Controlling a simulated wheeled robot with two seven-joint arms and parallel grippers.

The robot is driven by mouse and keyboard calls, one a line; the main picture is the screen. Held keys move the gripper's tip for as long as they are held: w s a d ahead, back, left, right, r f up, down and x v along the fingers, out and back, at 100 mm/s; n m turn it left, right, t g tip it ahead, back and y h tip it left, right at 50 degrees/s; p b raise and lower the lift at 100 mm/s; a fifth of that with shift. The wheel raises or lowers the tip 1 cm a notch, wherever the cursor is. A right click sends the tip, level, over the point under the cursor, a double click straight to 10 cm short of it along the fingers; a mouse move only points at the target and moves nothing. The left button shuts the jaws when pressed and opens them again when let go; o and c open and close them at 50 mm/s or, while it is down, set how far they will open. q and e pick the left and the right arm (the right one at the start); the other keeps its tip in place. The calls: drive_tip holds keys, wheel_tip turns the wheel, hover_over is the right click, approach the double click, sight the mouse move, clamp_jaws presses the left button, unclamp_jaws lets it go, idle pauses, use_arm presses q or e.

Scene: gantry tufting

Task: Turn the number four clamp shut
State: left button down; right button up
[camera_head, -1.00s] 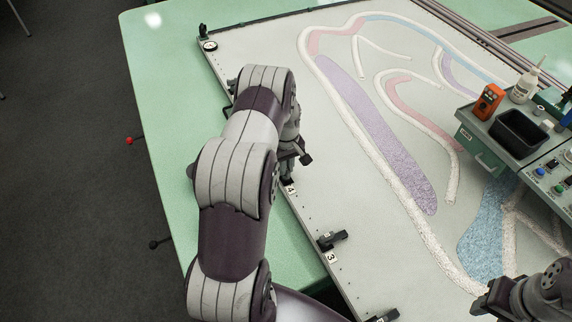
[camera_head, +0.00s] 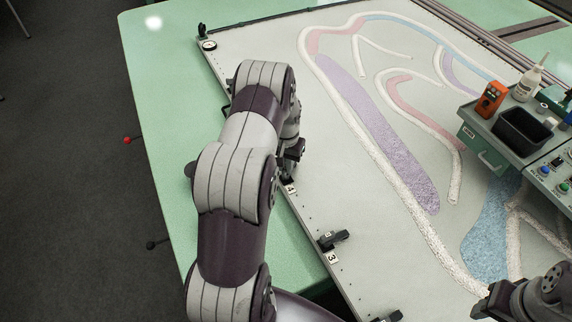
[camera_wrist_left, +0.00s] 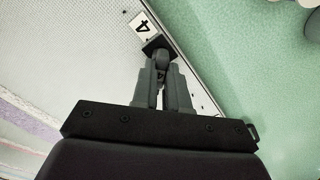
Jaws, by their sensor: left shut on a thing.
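The number four clamp (camera_wrist_left: 157,44) is a small black fitting on the frame edge, beside a white tag (camera_wrist_left: 143,25) marked 4. In the head view the tag (camera_head: 291,189) shows just below my left gripper (camera_head: 290,165), and my arm and gripper hide most of the clamp. In the left wrist view my left gripper (camera_wrist_left: 166,62) has its two grey fingers close together on the clamp's dark knob. How far the clamp is turned is hard to see. My right gripper (camera_head: 484,303) is at the lower right, above the cloth, its fingers unclear.
The number three clamp (camera_head: 333,240) sits further down the same frame edge, with another black clamp (camera_head: 388,316) below it. A grey-green console (camera_head: 490,150) with a black bin (camera_head: 522,128), an orange device (camera_head: 491,99) and a white bottle (camera_head: 528,83) stands at right.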

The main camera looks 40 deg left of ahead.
use_arm(q)
drive_tip(key=m, duration=0.4)
drive_tip(key=shift+m+b, duration=0.3)
drive_tip(key=shift+w+r+m, duration=0.1)
drive_tip(key=shift+m, duration=1.8)
drive_tip(key=c, duration=1.2)
unclamp_jaws()
drive_tip(key=shift+o, duration=0.3)
wheel_tip(320, 180, up, 13)
drive_tip(key=b, duration=0.2)
